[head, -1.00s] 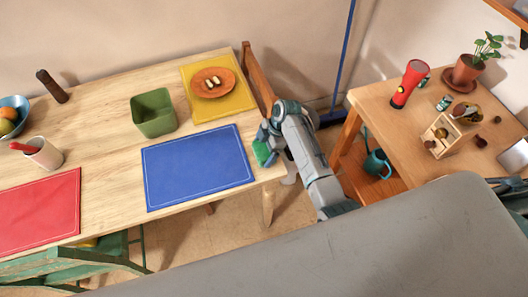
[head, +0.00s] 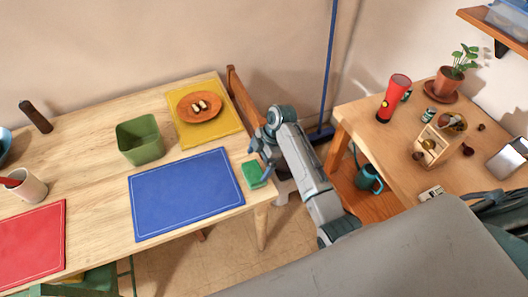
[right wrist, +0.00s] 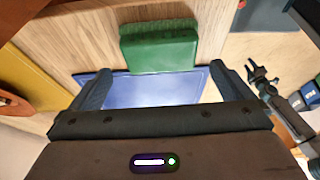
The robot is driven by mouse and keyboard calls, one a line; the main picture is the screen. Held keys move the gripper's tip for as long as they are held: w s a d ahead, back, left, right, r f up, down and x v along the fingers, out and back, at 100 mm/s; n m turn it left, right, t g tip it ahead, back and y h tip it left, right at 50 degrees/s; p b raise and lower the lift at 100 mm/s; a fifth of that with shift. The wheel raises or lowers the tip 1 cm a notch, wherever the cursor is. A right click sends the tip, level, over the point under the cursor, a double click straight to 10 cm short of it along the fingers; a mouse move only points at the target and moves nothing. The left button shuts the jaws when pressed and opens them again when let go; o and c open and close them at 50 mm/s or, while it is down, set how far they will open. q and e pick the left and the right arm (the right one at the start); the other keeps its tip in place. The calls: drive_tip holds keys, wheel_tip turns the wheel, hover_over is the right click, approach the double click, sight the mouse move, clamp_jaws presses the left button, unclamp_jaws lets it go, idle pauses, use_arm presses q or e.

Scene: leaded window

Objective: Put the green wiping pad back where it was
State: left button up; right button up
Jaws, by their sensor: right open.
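The green wiping pad (head: 253,174) lies on the wooden table near its right edge, just right of the blue mat (head: 187,194). My right gripper (head: 262,160) is open and empty, close beside the pad on its far right side. In the right wrist view the pad (right wrist: 158,48) shows beyond the two spread fingers, apart from them, with part of the blue mat (right wrist: 150,88) below it. My left gripper does not show in the head view.
The yellow mat (head: 228,128) with a brown plate (head: 199,108), the green bin (head: 140,140) and the red mat (head: 30,245) are on the table. A wooden chair back (head: 238,97) stands at its far right edge. A side table (head: 385,140) is to the right.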

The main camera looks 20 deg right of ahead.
drive_tip(key=b+v, duration=0.1)
drive_tip(key=v, duration=0.5)
drive_tip(key=shift+r, duration=0.25)
drive_tip(key=shift+d, duration=0.2)
